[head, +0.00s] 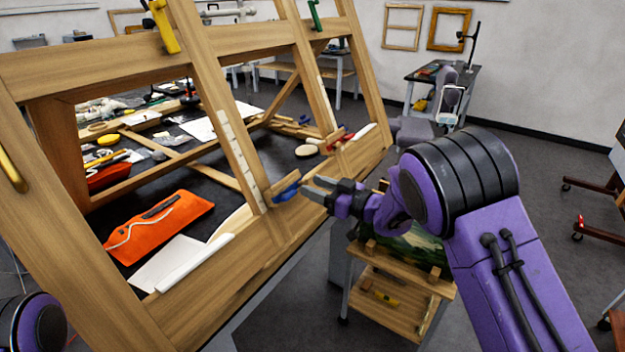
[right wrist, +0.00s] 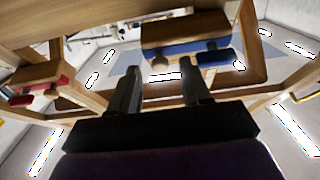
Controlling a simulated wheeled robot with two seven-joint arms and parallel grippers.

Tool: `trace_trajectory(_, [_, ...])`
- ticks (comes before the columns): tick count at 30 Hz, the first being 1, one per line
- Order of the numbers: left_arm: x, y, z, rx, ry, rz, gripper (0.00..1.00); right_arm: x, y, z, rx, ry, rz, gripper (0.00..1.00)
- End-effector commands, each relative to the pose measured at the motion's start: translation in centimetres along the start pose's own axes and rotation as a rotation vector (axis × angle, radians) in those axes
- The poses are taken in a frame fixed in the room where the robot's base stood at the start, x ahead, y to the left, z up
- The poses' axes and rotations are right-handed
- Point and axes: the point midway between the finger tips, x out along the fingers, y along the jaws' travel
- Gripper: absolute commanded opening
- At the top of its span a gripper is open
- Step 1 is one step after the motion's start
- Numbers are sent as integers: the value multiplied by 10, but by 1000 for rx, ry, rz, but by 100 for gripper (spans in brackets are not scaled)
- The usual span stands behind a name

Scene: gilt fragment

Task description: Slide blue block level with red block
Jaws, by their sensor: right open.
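The blue block (head: 286,190) sits on the wooden frame near the foot of a slanted upright that carries a pale marked strip. The red block (head: 338,141) sits farther along the same frame, up and to the right in the head view. My right gripper (head: 312,190) is open, its fingertips just right of the blue block; I cannot tell whether they touch it. In the right wrist view the blue block (right wrist: 188,47) lies beyond the open fingers (right wrist: 158,82), under a wooden piece. The red block (right wrist: 42,88) is at the left there. My left gripper is out of view.
The wooden frame (head: 110,318) fills the left of the head view. Behind it a dark table holds an orange pouch (head: 158,224) and papers. A small wooden cart (head: 392,300) stands below my right arm. Open floor lies to the right.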

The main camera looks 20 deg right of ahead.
Motion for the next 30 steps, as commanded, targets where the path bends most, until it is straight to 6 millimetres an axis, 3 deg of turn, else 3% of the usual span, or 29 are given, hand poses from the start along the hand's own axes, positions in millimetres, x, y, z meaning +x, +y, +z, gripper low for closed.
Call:
trace_trajectory(4, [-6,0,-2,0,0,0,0,14,0,0,2,-1,-1,48])
trace_trajectory(11, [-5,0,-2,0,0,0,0,16,0,1,2,-1,1,48])
trace_trajectory(12, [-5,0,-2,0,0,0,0,16,0,1,2,-1,1,44])
trace_trajectory(16, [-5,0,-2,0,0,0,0,15,0,1,2,-1,1,2])
trace_trajectory(17, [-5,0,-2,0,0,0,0,15,0,1,2,-1,1,0])
trace_trajectory(22, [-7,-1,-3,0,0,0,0,16,0,-2,2,0,1,0])
trace_trajectory(27, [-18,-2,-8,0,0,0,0,24,0,-24,0,3,1,0])
trace_trajectory(30, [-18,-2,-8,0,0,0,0,27,0,-27,1,4,2,0])
